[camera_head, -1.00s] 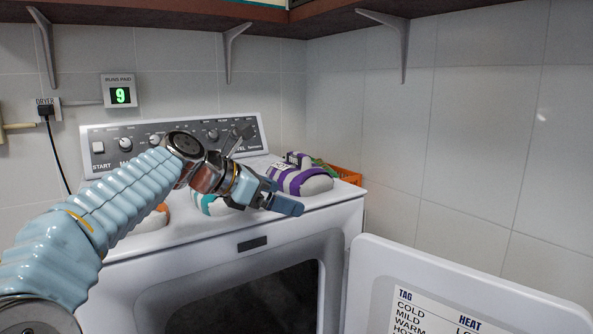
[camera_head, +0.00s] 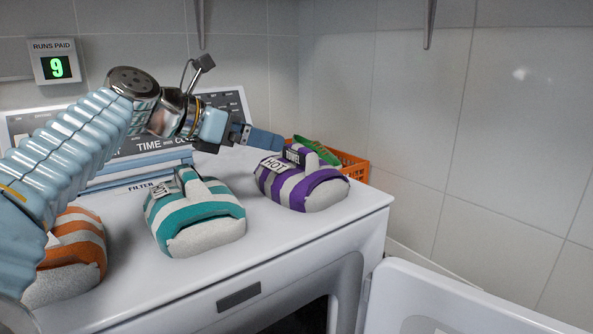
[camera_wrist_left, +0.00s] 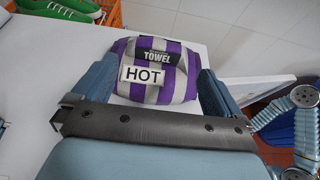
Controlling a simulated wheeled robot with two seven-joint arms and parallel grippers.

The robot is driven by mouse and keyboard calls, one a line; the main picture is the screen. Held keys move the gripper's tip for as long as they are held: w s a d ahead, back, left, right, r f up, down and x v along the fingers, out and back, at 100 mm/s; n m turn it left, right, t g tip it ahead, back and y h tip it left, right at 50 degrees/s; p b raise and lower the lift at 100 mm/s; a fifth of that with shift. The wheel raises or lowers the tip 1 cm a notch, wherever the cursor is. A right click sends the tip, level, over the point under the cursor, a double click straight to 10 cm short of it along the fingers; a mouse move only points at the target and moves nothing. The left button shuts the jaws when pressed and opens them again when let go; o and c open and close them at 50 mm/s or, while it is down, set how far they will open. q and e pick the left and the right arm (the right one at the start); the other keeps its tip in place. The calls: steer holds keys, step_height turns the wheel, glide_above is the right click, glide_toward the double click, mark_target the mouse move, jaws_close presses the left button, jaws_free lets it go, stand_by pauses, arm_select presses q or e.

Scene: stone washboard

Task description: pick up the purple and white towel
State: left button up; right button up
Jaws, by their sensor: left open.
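The purple and white striped towel (camera_head: 303,183) is a folded bundle on the white machine top, near its right end. It carries a tag reading HOT and a dark TOWEL label. My left gripper (camera_head: 262,138) hangs just behind and above it, to the left in the head view. In the left wrist view the towel (camera_wrist_left: 172,90) lies ahead between the two open blue fingers of my left gripper (camera_wrist_left: 158,82), and nothing is held. I cannot tell whether a finger touches it. My right gripper is not identifiable in view.
A teal and white towel (camera_head: 195,218) and an orange and white towel (camera_head: 72,262) sit further left on the machine top (camera_head: 260,245). An orange crate (camera_head: 354,166) with a green item (camera_head: 317,150) stands behind the purple towel. An open white door (camera_head: 470,300) is at lower right.

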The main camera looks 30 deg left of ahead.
mark_target(297, 146)
arm_select(q)
steer(key=x, duration=1.1)
steer(key=shift+d+f, duration=0.1)
steer(key=shift+f, duration=0.1)
steer(key=c, duration=1.7)
steer(key=shift+r, duration=0.1)
steer(key=shift+c, duration=0.3)
steer(key=shift+r, duration=0.1)
